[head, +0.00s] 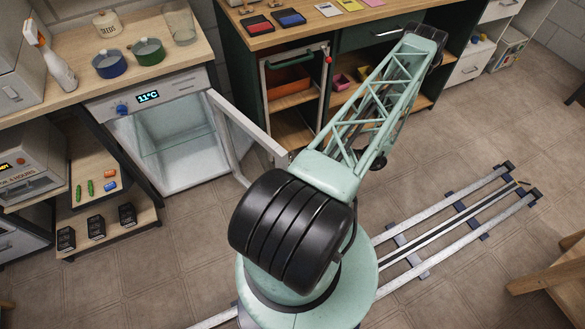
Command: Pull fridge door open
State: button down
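The fridge (160,108) is a white under-counter unit below the wooden worktop on the left, with a blue knob and a display reading 11°C. Its glass-panelled door (247,124) stands open, hinged at the right and swung out toward my arm. The pale interior shows through the opening and looks empty. The door's outer end is hidden behind my arm, so I cannot see its handle. My gripper cannot be seen; my green lattice arm rises to the upper right and covers part of the scene. Whether the gripper touches the door cannot be told.
A blue pot (109,64), a green pot (148,51), a spray bottle (49,58) and a glass container (179,22) stand on the worktop. A dark green cabinet (292,75) stands right of the door. Floor rails (440,228) run to the right; the surrounding floor is mostly clear.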

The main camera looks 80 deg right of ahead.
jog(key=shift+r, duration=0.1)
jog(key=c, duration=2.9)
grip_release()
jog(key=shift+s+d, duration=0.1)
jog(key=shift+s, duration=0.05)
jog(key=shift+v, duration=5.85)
